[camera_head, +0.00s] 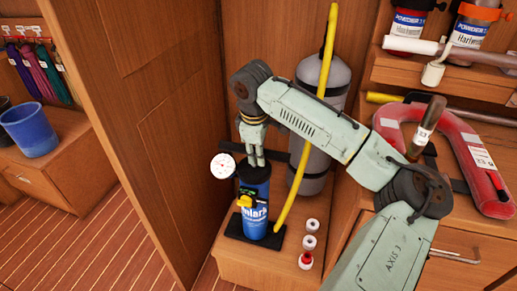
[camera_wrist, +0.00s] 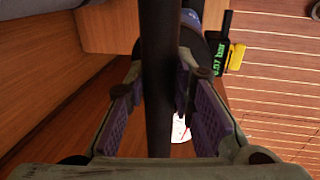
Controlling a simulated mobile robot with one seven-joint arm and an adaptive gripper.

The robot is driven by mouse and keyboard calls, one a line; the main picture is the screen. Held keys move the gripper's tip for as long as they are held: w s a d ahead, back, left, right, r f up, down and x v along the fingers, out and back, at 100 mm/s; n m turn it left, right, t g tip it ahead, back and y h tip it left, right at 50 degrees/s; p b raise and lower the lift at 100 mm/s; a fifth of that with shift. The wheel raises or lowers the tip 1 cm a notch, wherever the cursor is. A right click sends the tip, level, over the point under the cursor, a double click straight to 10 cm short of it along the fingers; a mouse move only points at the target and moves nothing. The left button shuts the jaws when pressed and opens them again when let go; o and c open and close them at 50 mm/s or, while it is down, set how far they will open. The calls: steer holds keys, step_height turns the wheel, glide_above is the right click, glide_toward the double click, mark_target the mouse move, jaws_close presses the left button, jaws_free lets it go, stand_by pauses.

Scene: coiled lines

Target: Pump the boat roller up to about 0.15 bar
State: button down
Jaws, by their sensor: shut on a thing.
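A blue pump (camera_head: 255,205) stands upright on a black foot plate (camera_head: 273,238) in the head view. A round white dial (camera_head: 222,166) is at its upper left. My gripper (camera_head: 256,161) is over the pump's top, shut on its dark handle (camera_wrist: 158,90), which runs between the purple finger pads in the wrist view. A small display (camera_wrist: 218,58) on the pump's side shows green figures that look like 0.07 bar. I cannot tell which thing is the boat roller.
A grey cylinder (camera_head: 318,95) stands behind the hose. Small red and white pieces (camera_head: 309,242) are on the wooden ledge right of the pump. A red horseshoe-shaped float (camera_head: 465,160) and shelves are at right. A wooden panel (camera_head: 150,100) and blue bucket (camera_head: 30,130) are left.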

steer(key=shift+f, duration=0.25)
steer(key=c, duration=1.6)
jaws_free()
steer(key=shift+c, duration=0.2)
steer(key=shift+o, duration=1.4)
step_height(320, 180, up, 12)
steer(key=s, duration=0.2)
steer(key=shift+a, duration=0.35)
steer(key=shift+s+f, duration=0.1)
